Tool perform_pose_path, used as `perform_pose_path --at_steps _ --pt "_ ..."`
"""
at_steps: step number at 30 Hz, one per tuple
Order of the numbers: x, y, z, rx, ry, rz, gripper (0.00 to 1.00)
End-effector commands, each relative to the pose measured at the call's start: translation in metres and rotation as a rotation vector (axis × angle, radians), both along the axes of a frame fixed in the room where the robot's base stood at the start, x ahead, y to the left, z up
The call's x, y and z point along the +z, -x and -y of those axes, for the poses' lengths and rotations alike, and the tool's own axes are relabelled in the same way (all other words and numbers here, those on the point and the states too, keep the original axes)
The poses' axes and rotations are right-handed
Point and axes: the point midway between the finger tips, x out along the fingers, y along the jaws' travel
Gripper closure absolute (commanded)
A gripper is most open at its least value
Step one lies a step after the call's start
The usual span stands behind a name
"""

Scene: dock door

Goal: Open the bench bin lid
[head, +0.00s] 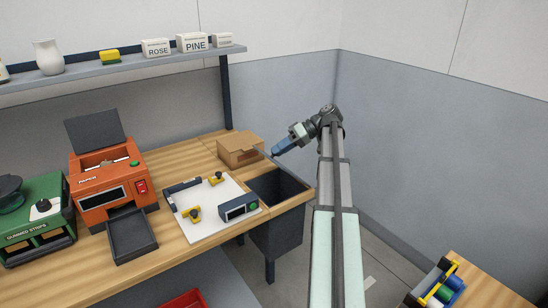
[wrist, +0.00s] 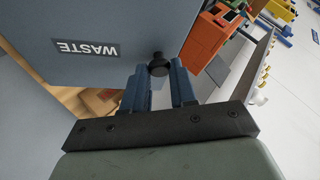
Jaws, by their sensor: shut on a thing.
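The bench bin (head: 275,238) is set into the right end of the wooden bench, and its dark inside shows from above. Its blue-grey lid, marked WASTE, fills the upper left of the wrist view (wrist: 110,30). A black round knob (wrist: 158,58) sticks out from the lid. My gripper (wrist: 158,72) has its blue fingers on both sides of the knob, shut on it. In the head view my gripper (head: 275,152) is above the back of the bin opening. The lid is hard to make out there, so its exact angle is unclear.
A cardboard box (head: 240,152) stands close behind and left of the bin. A white board with yellow clamps (head: 205,225) lies left of it. An orange machine (head: 108,190) and a green machine (head: 38,220) stand farther left. The grey wall (head: 400,150) is to the right.

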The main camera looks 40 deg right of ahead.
Motion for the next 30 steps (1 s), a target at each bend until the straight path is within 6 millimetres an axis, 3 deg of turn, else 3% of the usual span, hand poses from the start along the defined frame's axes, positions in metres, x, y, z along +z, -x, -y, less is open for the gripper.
perform_pose_path --at_steps 9,25,26,30 --pt "0.007 -0.001 0.018 -0.001 -0.113 -0.002 1.0" --pt "0.009 0.0 0.02 -0.001 -0.132 -0.001 1.0" --pt "0.009 0.0 0.02 -0.001 -0.132 -0.001 0.72" --pt "0.009 0.0 0.02 -0.001 -0.132 -0.001 0.58"
